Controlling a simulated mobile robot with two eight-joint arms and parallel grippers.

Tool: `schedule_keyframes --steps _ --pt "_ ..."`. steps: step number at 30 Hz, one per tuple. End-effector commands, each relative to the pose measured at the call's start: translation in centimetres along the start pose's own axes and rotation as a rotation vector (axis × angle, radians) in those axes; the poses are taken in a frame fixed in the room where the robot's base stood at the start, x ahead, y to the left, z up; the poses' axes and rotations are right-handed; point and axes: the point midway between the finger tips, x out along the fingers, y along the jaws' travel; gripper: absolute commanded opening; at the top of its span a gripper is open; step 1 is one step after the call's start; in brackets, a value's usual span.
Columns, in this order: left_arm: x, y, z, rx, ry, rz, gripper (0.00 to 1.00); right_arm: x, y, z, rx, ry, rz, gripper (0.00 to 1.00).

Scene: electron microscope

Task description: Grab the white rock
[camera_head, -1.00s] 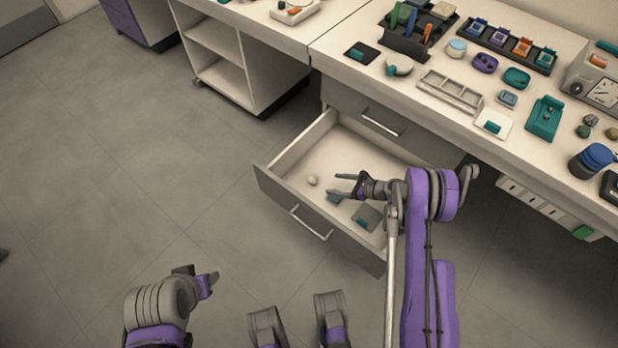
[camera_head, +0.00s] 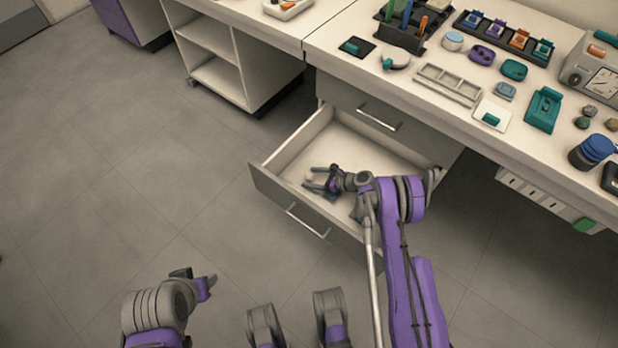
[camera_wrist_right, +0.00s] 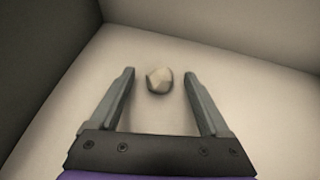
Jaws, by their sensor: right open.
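The white rock (camera_wrist_right: 159,80) lies on the floor of the open drawer (camera_head: 290,207). In the right wrist view it sits between and slightly beyond the fingertips of my right gripper (camera_wrist_right: 160,73), apart from both fingers. In the head view my right gripper (camera_head: 309,179) is inside the drawer, open, with the small pale rock (camera_head: 309,177) at its fingertips. My left gripper (camera_head: 205,282) is low at the left, away from the drawer; its jaw opening cannot be made out.
The drawer's walls surround my right gripper, with the front panel (camera_head: 267,196) close by. The desk (camera_head: 440,105) above holds several items, including a teal device (camera_head: 544,110) and a blue-lidded jar (camera_head: 592,153). The floor at left is clear.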

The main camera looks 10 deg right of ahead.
Motion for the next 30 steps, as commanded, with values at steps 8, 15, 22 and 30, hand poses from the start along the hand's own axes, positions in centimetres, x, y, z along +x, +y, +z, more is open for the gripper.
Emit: schedule_keyframes --steps 8,15,22,30 --pt "0.0 0.0 0.0 0.000 0.000 0.000 0.50 -0.1 0.0 0.0 0.000 0.000 0.000 0.42" --pt "0.0 0.0 0.0 0.000 0.000 0.000 0.50 -0.1 0.0 0.0 0.000 0.000 0.000 0.00" --pt "0.0 0.0 0.0 0.000 0.000 0.000 0.50 -0.1 0.0 0.0 0.000 0.000 0.000 0.00" --pt "-0.9 0.0 -0.2 0.000 0.003 0.000 0.50 -1.6 0.0 2.7 0.000 0.000 0.000 0.00"
